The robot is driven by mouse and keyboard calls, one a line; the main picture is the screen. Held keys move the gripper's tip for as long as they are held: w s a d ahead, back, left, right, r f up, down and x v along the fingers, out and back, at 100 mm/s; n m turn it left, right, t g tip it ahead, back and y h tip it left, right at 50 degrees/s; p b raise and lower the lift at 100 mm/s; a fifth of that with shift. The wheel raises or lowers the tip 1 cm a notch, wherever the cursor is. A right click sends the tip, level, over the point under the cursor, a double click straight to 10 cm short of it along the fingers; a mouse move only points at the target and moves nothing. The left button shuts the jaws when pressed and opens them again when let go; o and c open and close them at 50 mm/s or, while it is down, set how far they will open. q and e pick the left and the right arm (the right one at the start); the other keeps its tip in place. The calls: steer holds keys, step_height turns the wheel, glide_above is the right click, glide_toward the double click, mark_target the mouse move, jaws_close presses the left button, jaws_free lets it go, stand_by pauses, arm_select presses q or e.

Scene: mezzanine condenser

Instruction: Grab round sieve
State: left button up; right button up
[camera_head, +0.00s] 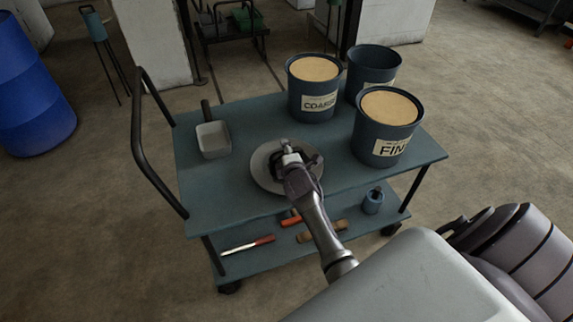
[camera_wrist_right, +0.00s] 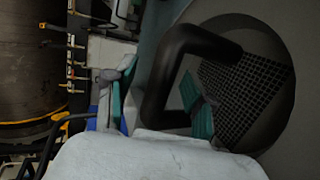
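The round sieve (camera_head: 261,178) is a grey disc lying on the upper deck of the blue-green cart. My right gripper (camera_head: 292,153) is over it and hides much of its middle. In the right wrist view the sieve's wide rim (camera_wrist_right: 277,130) and dark mesh (camera_wrist_right: 245,95) fill the right side, and a thick black bent handle (camera_wrist_right: 180,62) stands up from it. My right gripper (camera_wrist_right: 157,98) looks open, with its teal-padded fingers on either side of the handle's upright part. Contact with the handle cannot be made out. My left gripper is out of view.
On the cart deck (camera_head: 232,200) stand a bucket marked COARSE (camera_head: 315,103), one marked FINE (camera_head: 385,150) and a third dark bucket (camera_head: 372,60). A grey scoop (camera_head: 213,139) lies left. The lower shelf (camera_head: 285,252) holds small tools and a cup (camera_head: 373,203). A black push handle (camera_head: 138,135) rises left.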

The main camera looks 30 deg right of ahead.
jaws_close()
stand_by(0.3)
